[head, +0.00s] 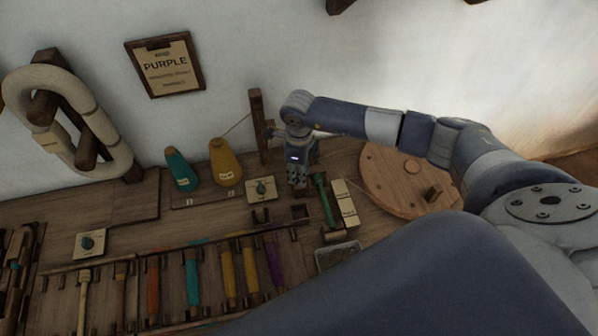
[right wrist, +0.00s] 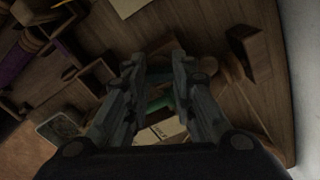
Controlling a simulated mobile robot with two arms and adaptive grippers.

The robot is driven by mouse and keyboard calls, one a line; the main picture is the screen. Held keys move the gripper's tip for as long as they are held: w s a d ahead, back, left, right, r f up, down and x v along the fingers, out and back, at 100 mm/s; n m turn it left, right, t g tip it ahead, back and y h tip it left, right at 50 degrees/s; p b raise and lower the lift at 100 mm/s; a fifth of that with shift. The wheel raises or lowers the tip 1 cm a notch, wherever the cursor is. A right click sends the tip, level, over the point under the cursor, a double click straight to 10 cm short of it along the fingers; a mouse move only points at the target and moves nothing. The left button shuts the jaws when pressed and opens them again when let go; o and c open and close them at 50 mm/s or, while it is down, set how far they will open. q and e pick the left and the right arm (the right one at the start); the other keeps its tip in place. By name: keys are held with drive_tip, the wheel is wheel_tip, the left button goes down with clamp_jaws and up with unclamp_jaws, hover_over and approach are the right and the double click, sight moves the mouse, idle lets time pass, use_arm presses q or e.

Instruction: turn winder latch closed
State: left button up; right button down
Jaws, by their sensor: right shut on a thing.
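My right gripper (head: 298,184) points down at the loom bench, just left of a green handle-like piece (head: 325,200) and a cream labelled block (head: 345,203). In the right wrist view its two fingers (right wrist: 157,62) stand a little apart, shut on what I take to be the winder latch. The latch is too dark and covered by the fingers for its shape or angle to be told. The green piece (right wrist: 160,101) shows between the fingers, with the cream block (right wrist: 167,131) below it. My left gripper is not in view.
A round wooden disc (head: 390,185) lies to the right. A dark wooden post (head: 257,125) stands behind, with teal (head: 181,168) and yellow (head: 225,163) cones beside it. A plate with a teal knob (head: 262,188) is left of the gripper. Several bobbins lie in front.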

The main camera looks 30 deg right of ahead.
drive_tip(key=m, duration=1.2)
drive_tip(key=shift+m, duration=0.4)
idle(0.3)
drive_tip(key=c, duration=1.4)
unclamp_jaws()
drive_tip(key=shift+o, duration=0.2)
drive_tip(key=shift+r, duration=0.15)
wheel_tip(320, 180, up, 12)
